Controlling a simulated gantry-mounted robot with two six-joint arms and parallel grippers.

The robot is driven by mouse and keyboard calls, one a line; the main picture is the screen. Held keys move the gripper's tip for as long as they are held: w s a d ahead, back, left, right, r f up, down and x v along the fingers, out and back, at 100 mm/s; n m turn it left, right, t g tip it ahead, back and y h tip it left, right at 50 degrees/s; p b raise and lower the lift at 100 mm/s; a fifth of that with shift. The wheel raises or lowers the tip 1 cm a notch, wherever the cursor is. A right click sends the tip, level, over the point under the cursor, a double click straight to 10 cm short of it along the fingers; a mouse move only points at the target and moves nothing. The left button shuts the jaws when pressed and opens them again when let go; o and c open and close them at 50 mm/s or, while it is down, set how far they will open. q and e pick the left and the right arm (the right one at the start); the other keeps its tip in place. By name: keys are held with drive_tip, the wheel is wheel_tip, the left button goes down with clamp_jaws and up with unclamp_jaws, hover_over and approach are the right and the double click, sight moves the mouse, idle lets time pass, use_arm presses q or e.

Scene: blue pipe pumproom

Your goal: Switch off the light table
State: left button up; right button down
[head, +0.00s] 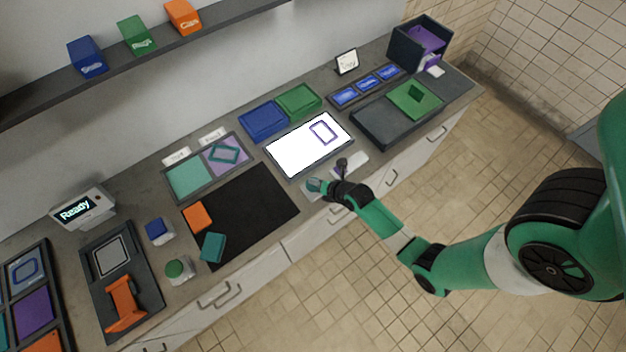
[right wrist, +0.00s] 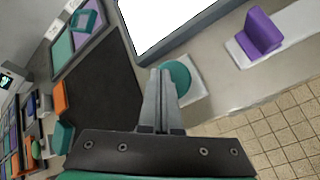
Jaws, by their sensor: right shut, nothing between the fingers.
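The light table (head: 290,158) glows bright white in the middle of the counter, with a purple-outlined rectangle (head: 323,132) on its lit surface. Its lit face also shows at the top of the right wrist view (right wrist: 165,18). A round teal button (right wrist: 180,76) on a pale square base sits just in front of the light table. My right gripper (head: 320,186) is shut and empty, with its fingertips (right wrist: 160,74) at the button's left edge in the wrist view. I cannot tell whether they touch it. My left gripper is not in view.
A purple upright piece (right wrist: 262,30) on a white plate stands right of the button. A black mat (head: 245,215) with orange and teal blocks lies to the left. Blue and green trays (head: 298,101) sit behind the light table. The counter's front edge is close to the button.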

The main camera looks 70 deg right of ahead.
idle(0.5)
drive_tip(key=shift+f+b, duration=0.4)
drive_tip(key=shift+f, duration=0.1)
drive_tip(key=shift+f+b, duration=0.3)
drive_tip(key=shift+r, duration=0.1)
idle(0.3)
drive_tip(key=shift+r+p, duration=0.65)
drive_tip(key=shift+p, duration=0.1)
drive_tip(key=shift+r, duration=0.15)
wheel_tip(320, 180, up, 6)
drive_tip(key=p, duration=0.6)
